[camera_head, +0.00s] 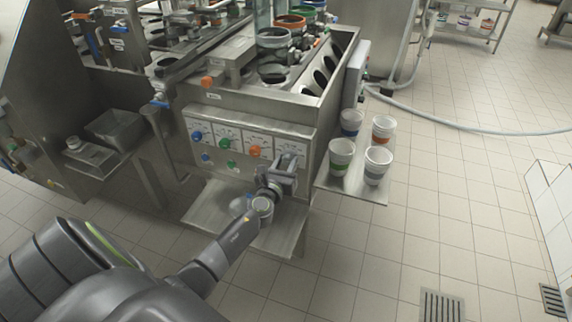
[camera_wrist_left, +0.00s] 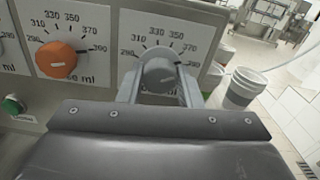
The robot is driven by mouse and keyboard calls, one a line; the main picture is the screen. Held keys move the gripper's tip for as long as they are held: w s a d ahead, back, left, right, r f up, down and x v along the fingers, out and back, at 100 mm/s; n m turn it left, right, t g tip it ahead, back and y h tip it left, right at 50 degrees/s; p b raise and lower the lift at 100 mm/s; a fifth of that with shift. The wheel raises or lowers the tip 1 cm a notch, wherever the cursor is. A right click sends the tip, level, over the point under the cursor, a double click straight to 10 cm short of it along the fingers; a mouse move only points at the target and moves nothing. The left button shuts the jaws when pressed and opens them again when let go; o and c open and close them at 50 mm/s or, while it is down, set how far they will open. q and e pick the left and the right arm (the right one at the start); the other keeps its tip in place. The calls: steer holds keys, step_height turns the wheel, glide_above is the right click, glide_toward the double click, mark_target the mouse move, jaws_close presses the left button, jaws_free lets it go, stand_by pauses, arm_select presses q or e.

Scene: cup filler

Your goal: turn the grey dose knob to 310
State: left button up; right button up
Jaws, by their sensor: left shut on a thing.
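The grey dose knob (camera_wrist_left: 158,76) sits on a white dial plate (camera_wrist_left: 147,24), the rightmost of the row of dials. Scale marks from 290 to 390 show around it. Its small light pointer mark appears on the right side, toward 390. My left gripper (camera_wrist_left: 158,92) is shut on the grey knob, one finger on each side of it. In the head view my left gripper (camera_head: 284,178) reaches the right end of the machine's front panel and hides the knob. My right gripper is not in view.
An orange knob (camera_wrist_left: 57,60) sits on the dial left of the grey one, with a green button (camera_wrist_left: 13,105) below. In the head view, white cups (camera_head: 341,152) stand on a side shelf (camera_head: 340,187) at the right. A metal tray (camera_head: 212,207) lies below the panel.

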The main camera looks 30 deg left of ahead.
arm_select(q)
steer(key=n+b, duration=0.1)
steer(key=n, duration=0.4)
steer(key=shift+f+n+b, duration=0.1)
steer(key=shift+n+b, duration=0.2)
steer(key=shift+b, duration=0.1)
steer(key=n+b, duration=0.2)
steer(key=n, duration=0.3)
steer(key=shift+f, duration=0.1)
steer(key=n+b, duration=0.1)
steer(key=n, duration=0.2)
steer(key=shift+a, duration=0.1)
steer(key=n+b, duration=0.2)
steer(key=n, duration=0.2)
steer(key=shift+n+b, duration=0.5)
steer(key=shift+n, duration=1.2)
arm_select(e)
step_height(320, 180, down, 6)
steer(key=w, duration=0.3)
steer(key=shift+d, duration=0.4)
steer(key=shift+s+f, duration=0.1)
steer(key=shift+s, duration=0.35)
